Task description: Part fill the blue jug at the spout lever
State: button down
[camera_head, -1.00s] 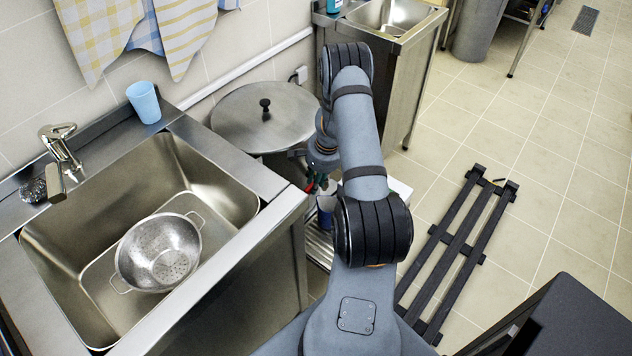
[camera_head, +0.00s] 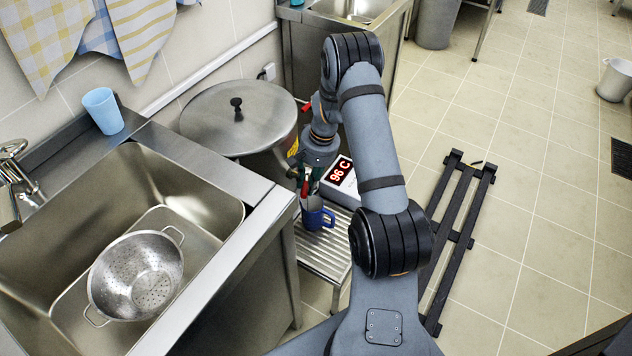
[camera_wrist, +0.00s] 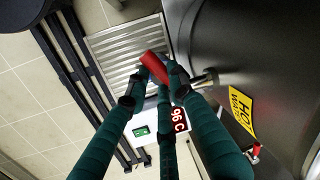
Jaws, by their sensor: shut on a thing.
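The blue jug (camera_head: 317,217) stands upright on a slatted metal grate (camera_head: 325,251) beside the large lidded stockpot (camera_head: 240,117). Its handle points right in the head view. My gripper (camera_head: 307,183) is just above the jug, by the pot's side. In the wrist view my gripper (camera_wrist: 156,72) is shut on a red lever (camera_wrist: 155,66). A metal spout (camera_wrist: 206,78) comes out of the pot wall beside the lever. I cannot make out the jug in the wrist view, and its water level cannot be told.
A display (camera_head: 340,172) reads 96 C beside the grate. A yellow hot-water sign (camera_wrist: 241,108) is on the pot. A sink (camera_head: 190,185) with a colander (camera_head: 137,275) is at the left, with a light-blue cup (camera_head: 103,110) on its ledge. A black rack (camera_head: 458,230) lies on the floor.

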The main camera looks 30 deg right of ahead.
jog(key=c, duration=1.5)
grip_release()
jog(key=r, duration=0.4)
jog(key=s+d+r, duration=0.1)
jog(key=r, duration=0.3)
jog(key=d+r, duration=0.1)
jog(key=r, duration=0.2)
jog(key=shift+s+r, duration=0.2)
jog(key=shift+r, duration=0.2)
